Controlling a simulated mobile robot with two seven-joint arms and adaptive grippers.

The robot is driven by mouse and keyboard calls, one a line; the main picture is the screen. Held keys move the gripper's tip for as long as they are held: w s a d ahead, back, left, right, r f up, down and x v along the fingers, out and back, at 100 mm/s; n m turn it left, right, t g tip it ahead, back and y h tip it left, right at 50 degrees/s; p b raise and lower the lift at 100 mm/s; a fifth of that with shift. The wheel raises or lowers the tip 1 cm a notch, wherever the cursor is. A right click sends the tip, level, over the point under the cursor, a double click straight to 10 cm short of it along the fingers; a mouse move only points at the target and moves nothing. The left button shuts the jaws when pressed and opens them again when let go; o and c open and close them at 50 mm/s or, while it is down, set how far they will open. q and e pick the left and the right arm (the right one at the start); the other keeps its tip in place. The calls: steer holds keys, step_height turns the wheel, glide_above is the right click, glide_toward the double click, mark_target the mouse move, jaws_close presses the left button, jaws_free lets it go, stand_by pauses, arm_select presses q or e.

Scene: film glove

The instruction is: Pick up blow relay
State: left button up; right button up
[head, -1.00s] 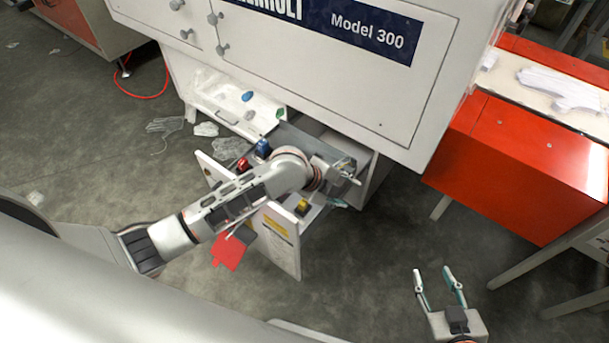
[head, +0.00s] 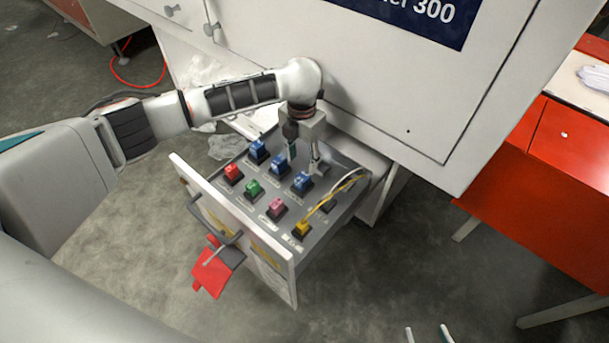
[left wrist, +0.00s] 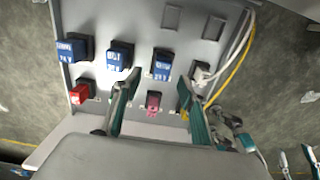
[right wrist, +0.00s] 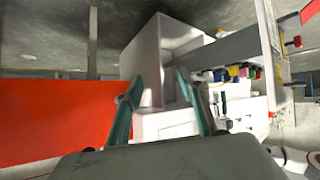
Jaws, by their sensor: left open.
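An open grey drawer (head: 178,161) holds coloured relays. Three blue relays stand in a row: left (head: 258,151), middle (head: 280,165) and right (head: 302,182). Nearer the front are red (head: 233,173), green (head: 253,188), pink (head: 276,208) and yellow (head: 302,228) relays. Their labels are too small to tell which is the blow relay. My left gripper (head: 302,163) is open, pointing down over the middle and right blue relays. In the left wrist view, the right blue relay (left wrist: 162,67) and pink relay (left wrist: 153,102) show between its fingers, with nothing held. My right gripper (right wrist: 160,75) is open and empty.
The white machine (head: 400,100) rises behind the drawer. White and yellow wires (head: 330,200) arch over the drawer's right side. A red tag (head: 213,270) hangs near the front handle. A red cabinet (head: 535,180) stands right. Floor between them is clear.

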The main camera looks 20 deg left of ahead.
mark_target(304, 175)
arm_select(q)
steer(key=f+b, duration=0.1)
steer(key=f, duration=0.1)
steer(key=f+b, duration=0.1)
steer(key=f, duration=0.2)
steer(key=f+b, duration=0.1)
steer(key=f, duration=0.1)
steer(key=shift+s+d+f, duration=0.2)
steer(key=shift+s+f, duration=0.05)
steer(key=shift+s, duration=0.1)
steer(key=shift+w+f, duration=0.1)
steer(key=shift+f, duration=0.1)
steer(key=shift+w+r, duration=0.1)
steer(key=shift+r, duration=0.15)
steer(key=c, duration=0.9)
jaws_close()
arm_select(e)
steer(key=a+r, duration=0.1)
steer(key=w+a+y, duration=0.1)
steer(key=shift+a+r+m+t, duration=0.35)
steer(key=shift+a+m+t, duration=0.05)
